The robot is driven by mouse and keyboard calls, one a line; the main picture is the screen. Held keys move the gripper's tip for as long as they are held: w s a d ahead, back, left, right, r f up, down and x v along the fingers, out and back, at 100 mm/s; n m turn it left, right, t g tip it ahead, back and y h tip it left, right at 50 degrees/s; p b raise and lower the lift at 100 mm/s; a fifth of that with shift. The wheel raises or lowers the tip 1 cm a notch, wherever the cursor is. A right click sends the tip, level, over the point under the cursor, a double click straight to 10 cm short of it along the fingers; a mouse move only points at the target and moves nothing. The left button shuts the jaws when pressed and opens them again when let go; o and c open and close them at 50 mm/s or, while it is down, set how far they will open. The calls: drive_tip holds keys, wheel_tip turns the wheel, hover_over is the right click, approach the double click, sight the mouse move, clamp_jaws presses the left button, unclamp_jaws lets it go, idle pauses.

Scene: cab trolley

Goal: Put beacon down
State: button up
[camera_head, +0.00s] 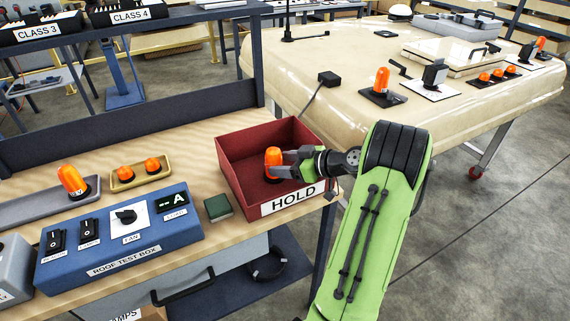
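An orange beacon (273,158) with a dark base is upright inside the red box (243,191) labelled HOLD. My gripper (276,164) reaches into the box from the right. Its two grey fingers lie on either side of the beacon, and it looks shut on it. The near finger covers part of the beacon's lower body. I cannot tell whether the beacon's base touches the box floor.
The blue roof test box (120,242) and a small green block (218,208) stand left of the red box. A grey tray (35,210) holds another beacon; a yellow tray (142,179) holds small orange lamps. The cream roof panel (340,50) is behind.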

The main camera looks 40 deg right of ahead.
drive_tip(key=shift+o, duration=0.8)
